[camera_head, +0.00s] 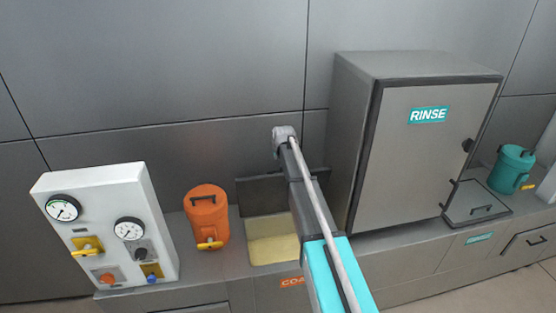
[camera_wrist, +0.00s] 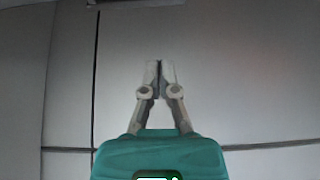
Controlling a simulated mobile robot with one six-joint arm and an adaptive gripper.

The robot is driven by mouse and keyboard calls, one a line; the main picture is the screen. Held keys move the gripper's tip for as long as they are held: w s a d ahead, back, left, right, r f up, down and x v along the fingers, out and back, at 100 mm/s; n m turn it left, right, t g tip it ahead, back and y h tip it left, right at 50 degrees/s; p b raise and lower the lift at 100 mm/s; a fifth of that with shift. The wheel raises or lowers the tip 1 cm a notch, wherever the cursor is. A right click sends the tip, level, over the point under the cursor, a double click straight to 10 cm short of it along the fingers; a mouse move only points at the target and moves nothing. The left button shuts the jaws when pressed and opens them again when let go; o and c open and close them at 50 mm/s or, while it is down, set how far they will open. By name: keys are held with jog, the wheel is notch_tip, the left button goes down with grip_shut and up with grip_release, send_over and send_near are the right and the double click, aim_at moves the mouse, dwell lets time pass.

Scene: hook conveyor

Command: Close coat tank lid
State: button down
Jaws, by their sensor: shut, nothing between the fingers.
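The coat tank (camera_head: 272,242) is an open square well in the counter with pale yellow content, above an orange label partly hidden by my arm. Its lid (camera_head: 258,192) is a dark grey panel that stands raised at the back edge of the well. My arm crosses in front of the right part of the lid and tank. The arm's far end shows above the lid in the head view, and my gripper's fingers cannot be made out there. In the wrist view my gripper (camera_wrist: 160,66) is shut and empty, with the grey wall behind it.
An orange canister (camera_head: 206,216) stands left of the tank, and a white gauge panel (camera_head: 106,225) further left. A tall grey RINSE cabinet (camera_head: 425,155) stands close on the right. Beyond it are a closed hatch (camera_head: 478,203) and a teal canister (camera_head: 513,168).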

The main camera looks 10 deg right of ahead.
jog(key=shift+b+x, duration=3.75)
jog(key=shift+x, duration=0.95)
jog(key=shift+s+f+b, duration=0.15)
jog(key=shift+s+f, duration=0.05)
jog(key=shift+s, duration=0.8)
jog(key=shift+s+f+b, duration=0.15)
jog(key=shift+s, duration=0.85)
